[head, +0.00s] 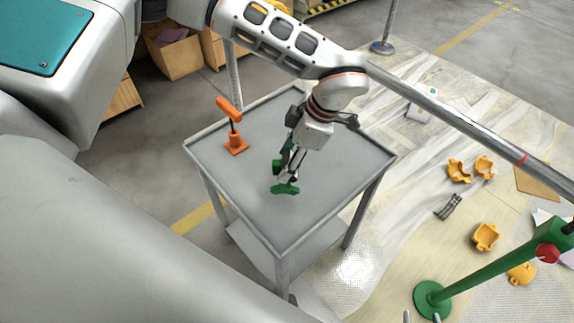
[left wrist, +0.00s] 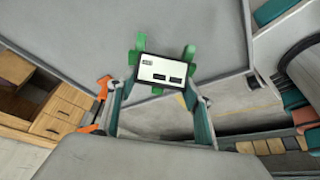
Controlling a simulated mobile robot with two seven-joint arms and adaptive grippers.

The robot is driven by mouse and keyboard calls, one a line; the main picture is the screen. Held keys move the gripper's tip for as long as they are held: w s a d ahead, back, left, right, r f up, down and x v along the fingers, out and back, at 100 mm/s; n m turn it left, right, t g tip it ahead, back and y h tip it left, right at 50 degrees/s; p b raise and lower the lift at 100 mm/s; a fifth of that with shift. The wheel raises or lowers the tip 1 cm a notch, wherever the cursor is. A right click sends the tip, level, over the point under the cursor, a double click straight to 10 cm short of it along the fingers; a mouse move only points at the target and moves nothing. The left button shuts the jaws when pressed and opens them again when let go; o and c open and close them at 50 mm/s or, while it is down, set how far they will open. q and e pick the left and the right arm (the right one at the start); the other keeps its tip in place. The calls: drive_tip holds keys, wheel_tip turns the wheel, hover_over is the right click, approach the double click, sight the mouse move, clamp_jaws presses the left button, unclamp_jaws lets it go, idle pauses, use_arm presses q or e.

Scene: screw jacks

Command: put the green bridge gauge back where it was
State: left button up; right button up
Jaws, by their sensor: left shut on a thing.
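The green bridge gauge (head: 287,189) is over the grey cart top, right of the orange screw jack (head: 236,146). My left gripper (head: 286,174) points down and is shut on the gauge. I cannot tell whether the gauge touches the cart top. In the left wrist view the gauge's green legs (left wrist: 190,54) stick out past its white display (left wrist: 165,71) with a black frame, between my two fingers. The jack's orange part also shows left of the fingers. Two grey fingertips of my right gripper (head: 421,318) show apart at the bottom edge, with nothing seen between them.
The grey cart (head: 335,160) has a raised rim and much bare top. A green stand (head: 432,300) with a red knob is at lower right. Several yellow-orange parts (head: 485,237) lie on the floor sheet. A grey pole crosses at upper right. Cardboard boxes (head: 175,52) stand behind.

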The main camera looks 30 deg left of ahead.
use_arm(q)
wheel_tip(320, 180, down, 2)
drive_tip(key=shift+f, duration=0.25)
use_arm(e)
drive_tip(key=shift+s+f, duration=0.1)
drive_tip(key=shift+f, duration=0.25)
use_arm(q)
drive_tip(key=o, duration=1.5)
drive_tip(key=shift+f, duration=0.15)
drive_tip(key=shift+p+v, duration=0.55)
drive_tip(key=shift+v, duration=5.65)
use_arm(e)
drive_tip(key=shift+s+a+r, duration=0.15)
drive_tip(key=shift+s+r, duration=0.1)
drive_tip(key=shift+r, duration=0.05)
